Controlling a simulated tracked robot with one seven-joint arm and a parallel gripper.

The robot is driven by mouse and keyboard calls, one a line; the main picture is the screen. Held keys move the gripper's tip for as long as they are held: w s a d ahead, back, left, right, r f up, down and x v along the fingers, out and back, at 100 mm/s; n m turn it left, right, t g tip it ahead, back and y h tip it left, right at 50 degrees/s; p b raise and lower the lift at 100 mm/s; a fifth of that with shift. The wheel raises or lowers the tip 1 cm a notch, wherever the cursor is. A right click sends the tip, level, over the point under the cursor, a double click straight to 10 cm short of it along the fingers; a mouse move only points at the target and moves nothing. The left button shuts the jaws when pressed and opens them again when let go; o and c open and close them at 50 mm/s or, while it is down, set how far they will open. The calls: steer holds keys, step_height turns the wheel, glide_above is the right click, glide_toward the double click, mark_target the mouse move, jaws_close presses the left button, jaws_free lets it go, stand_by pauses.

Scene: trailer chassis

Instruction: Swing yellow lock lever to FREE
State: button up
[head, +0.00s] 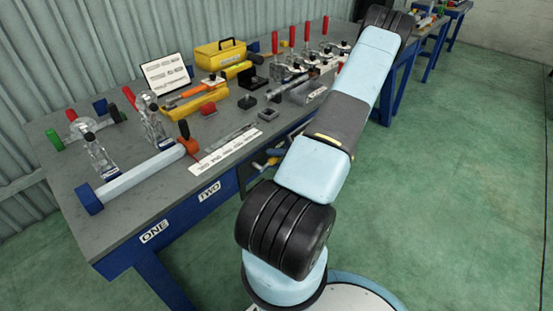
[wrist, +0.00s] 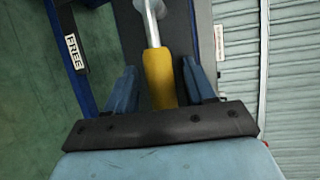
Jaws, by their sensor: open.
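The lock lever (wrist: 158,75) shows in the wrist view as a yellow grip on a silver rod that runs up to the top edge. My gripper (wrist: 159,64) is open, with one blue finger on each side of the yellow grip. The lower end of the grip is hidden behind the dark gripper body. A white FREE label (wrist: 75,52) is on a dark blue bar to the left of the lever. In the head view my arm reaches to the upper right and my gripper is out of sight.
In the head view a long grey workbench (head: 160,203) with blue legs carries clamps, a yellow toolbox (head: 220,54) and several small parts. My arm passes close along its right side. The green floor (head: 460,180) to the right is clear.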

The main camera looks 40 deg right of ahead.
steer(key=shift+c, duration=0.3)
jaws_close()
steer(key=shift+d, duration=0.25)
steer(key=shift+s+f, duration=0.1)
